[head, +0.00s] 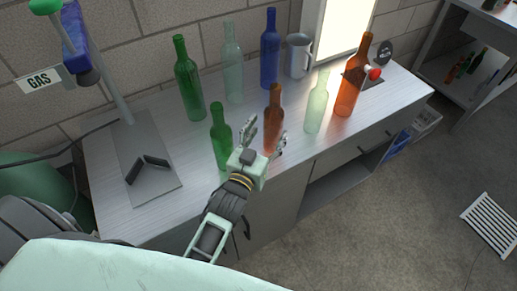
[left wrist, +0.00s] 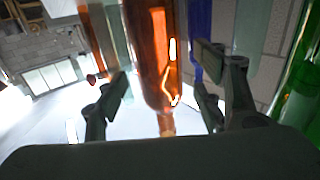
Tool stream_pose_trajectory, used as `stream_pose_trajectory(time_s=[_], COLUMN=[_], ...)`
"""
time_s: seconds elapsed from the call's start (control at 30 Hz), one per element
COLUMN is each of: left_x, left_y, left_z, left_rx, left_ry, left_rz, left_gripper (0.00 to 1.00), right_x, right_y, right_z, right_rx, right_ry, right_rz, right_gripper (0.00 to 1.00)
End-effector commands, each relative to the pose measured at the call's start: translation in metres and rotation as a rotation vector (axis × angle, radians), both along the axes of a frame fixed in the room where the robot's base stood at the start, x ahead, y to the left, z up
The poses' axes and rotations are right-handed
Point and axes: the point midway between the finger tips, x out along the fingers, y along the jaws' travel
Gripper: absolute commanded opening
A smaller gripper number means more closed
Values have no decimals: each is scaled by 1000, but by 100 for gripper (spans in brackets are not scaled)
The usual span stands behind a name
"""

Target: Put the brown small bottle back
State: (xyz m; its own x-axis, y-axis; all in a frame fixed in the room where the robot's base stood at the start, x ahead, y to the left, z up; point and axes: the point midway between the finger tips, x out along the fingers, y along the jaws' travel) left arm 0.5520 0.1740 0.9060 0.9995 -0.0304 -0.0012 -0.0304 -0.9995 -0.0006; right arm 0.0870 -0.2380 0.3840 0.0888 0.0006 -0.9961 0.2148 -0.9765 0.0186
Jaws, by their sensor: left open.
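The brown small bottle (head: 275,105) stands upright on the light worktop (head: 150,205), among the other bottles. My left gripper (head: 267,132) is open at the near side of this bottle, with its fingers pointing toward it. In the left wrist view the brown bottle (left wrist: 152,45) shows between the two spread fingers of the gripper (left wrist: 160,85). I cannot tell whether a finger touches it. The lower part of the bottle is partly hidden by the gripper in the head view. My right gripper is not in view.
A small green bottle (head: 220,130) stands just left of my gripper. A tall green bottle (head: 188,80), a blue bottle (head: 269,50), a pale bottle (head: 317,105) and a large brown bottle (head: 348,90) stand around. A grey jug (head: 298,55) is behind.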

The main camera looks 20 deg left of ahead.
Motion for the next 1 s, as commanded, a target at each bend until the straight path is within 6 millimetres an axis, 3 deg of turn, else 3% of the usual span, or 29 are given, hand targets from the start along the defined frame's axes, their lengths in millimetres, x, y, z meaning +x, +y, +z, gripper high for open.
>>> stream_pose_trajectory(time_s=[0.2,0.4,1.0], left_x=[-45,-69,-76], left_y=[1,2,2], left_z=[-2,-1,0], left_rx=[-1,-1,-1], left_ry=[4,2,0], left_rz=[0,-1,0], left_gripper=[62,62,62], right_x=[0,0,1], right_y=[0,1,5], right_z=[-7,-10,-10], right_rx=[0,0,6], right_ry=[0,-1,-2], right_rz=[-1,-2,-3], right_gripper=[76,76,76])
